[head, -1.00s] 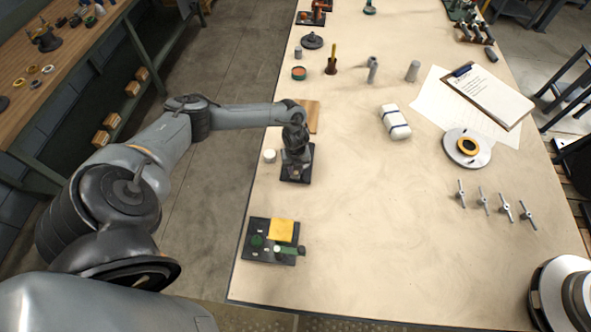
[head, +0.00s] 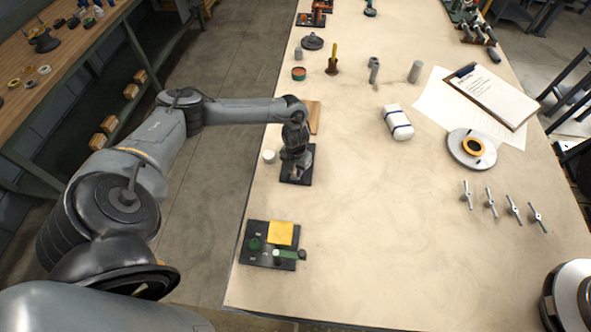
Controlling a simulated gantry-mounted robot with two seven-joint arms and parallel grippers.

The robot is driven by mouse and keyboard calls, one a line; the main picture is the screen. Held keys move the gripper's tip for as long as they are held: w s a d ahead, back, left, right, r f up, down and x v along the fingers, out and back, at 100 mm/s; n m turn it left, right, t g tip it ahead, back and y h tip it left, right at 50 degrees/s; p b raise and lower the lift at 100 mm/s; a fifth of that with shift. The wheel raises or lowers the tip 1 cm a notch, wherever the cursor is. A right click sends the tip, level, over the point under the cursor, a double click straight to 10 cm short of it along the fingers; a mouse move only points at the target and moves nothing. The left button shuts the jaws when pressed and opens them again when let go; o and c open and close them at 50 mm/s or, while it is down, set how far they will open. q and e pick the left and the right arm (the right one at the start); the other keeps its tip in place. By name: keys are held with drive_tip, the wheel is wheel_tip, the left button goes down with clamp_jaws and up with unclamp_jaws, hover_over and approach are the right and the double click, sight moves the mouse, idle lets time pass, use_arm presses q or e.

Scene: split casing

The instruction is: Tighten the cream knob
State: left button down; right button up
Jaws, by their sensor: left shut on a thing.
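My left gripper (head: 297,170) points down over a small black plate (head: 288,179) at the left edge of the table in the head view. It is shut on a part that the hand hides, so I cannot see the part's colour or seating. A cream round piece (head: 268,156) sits on the table just left of this plate, apart from the gripper. A pale round cap (head: 277,254) also shows beside a green bar (head: 290,254) on the nearer black base. I cannot tell from this view which one is the cream knob. My right gripper is out of view.
The nearer base (head: 256,231) carries a yellow block (head: 280,233). A wooden block (head: 313,117) lies behind the gripper. A strapped white packet (head: 397,122), a clipboard (head: 492,95) and several metal pieces (head: 490,203) lie to the right. The table's middle is clear.

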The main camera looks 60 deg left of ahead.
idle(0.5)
use_arm(q)
drive_tip(key=c, duration=0.9)
unclamp_jaws()
drive_tip(key=shift+r, duration=0.1)
wheel_tip(320, 180, up, 11)
drive_tip(key=shift+f, duration=0.2)
